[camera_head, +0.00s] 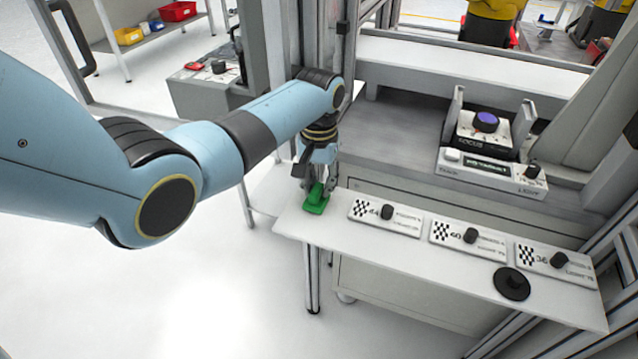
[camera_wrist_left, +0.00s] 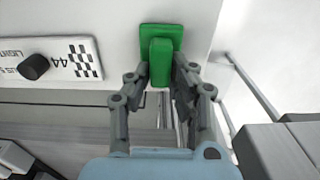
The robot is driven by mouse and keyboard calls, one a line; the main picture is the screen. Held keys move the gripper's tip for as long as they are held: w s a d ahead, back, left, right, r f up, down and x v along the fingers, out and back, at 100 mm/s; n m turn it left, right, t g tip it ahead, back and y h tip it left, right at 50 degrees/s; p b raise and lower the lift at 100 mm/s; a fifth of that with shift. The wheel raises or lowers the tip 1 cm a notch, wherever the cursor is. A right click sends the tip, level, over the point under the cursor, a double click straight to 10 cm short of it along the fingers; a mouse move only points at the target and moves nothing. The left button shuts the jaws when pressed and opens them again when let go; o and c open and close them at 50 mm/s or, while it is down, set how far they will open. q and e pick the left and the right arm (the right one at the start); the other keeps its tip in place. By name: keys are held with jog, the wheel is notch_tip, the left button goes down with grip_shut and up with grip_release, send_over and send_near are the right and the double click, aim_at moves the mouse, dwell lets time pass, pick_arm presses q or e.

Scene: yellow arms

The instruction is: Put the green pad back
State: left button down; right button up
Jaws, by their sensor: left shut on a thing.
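The green pad (camera_head: 316,201) is a flat green plate with a raised green grip. It is at the left end of the white shelf in the head view, at or just over the surface; I cannot tell whether it touches. My left gripper (camera_head: 318,186) points down at it and is shut on its raised grip. In the left wrist view the green pad (camera_wrist_left: 161,42) is between the two fingers of my left gripper (camera_wrist_left: 160,75). The fingertips are partly hidden in the head view. My right gripper is not in view.
White checkered plates with black knobs, such as the nearest plate (camera_head: 385,216), stand in a row on the shelf (camera_head: 420,252) right of the pad. A black disc (camera_head: 512,284) lies near the front edge. A device with a blue-topped knob (camera_head: 487,122) stands behind.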

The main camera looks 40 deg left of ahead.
aim_at(319, 184)
pick_arm(q)
jog(key=c, duration=1.6)
grip_release()
jog(key=shift+f, duration=0.15)
jog(key=shift+c, duration=0.2)
jog(key=o, duration=0.5)
jog(key=shift+c, duration=0.2)
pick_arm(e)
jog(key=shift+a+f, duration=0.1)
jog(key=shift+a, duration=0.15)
pick_arm(q)
notch_tip(319, 184, up, 12)
jog(key=p, duration=0.1)
jog(key=shift+r, duration=0.2)
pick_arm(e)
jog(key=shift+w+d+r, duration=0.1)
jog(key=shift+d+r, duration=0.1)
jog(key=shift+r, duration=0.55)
